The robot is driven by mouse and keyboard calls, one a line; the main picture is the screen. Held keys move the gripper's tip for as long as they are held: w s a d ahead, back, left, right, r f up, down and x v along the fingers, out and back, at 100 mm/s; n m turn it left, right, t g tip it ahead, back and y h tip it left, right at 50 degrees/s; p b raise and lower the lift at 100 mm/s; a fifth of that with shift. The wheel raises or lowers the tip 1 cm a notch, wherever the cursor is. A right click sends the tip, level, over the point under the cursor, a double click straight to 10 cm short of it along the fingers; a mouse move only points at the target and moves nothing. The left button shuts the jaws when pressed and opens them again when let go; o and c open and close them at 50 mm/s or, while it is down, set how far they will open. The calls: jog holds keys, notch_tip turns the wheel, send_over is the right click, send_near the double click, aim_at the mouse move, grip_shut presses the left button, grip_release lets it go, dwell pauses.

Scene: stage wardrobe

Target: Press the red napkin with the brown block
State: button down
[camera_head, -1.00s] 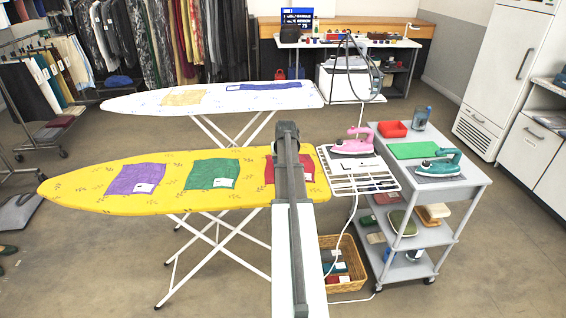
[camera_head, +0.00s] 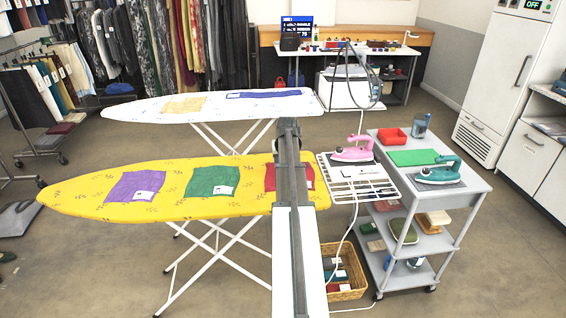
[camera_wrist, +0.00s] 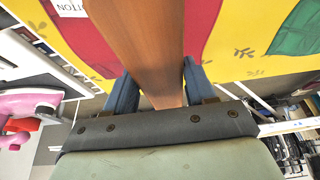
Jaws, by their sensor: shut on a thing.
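The red napkin (camera_head: 308,178) lies on the yellow ironing board, near its right end. My arm covers its middle in the head view; a white label shows on it in the wrist view, where the napkin (camera_wrist: 82,38) spreads on both sides of the block. The brown block (camera_wrist: 150,40) is a long wooden piece. My gripper (camera_wrist: 160,88) is shut on it between two blue fingers. The block and gripper are hidden behind my arm in the head view. I cannot tell whether the block touches the napkin.
A green napkin (camera_head: 212,182) and a purple napkin (camera_head: 134,186) lie further left on the yellow board (camera_head: 80,188). A pink iron (camera_head: 352,150) stands on a white rack (camera_head: 362,190) at the board's right end. A grey cart (camera_head: 470,183) stands right of it.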

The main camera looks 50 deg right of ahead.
jog(key=s+d+r, duration=0.4)
jog(key=r, duration=0.1)
jog(key=shift+w+a+f, duration=0.1)
jog(key=shift+a+f, duration=0.05)
jog(key=shift+f, duration=1.4)
jog(key=shift+w+a+f, duration=0.1)
jog(key=shift+f, duration=1.4)
jog(key=shift+f, duration=1.6)
jog(key=shift+s+f, duration=0.1)
jog(key=shift+f, duration=0.1)
dwell(0.9)
jog(key=shift+r, duration=0.1)
dwell(0.6)
jog(key=shift+r, duration=2)
jog(key=shift+d+r, duration=0.1)
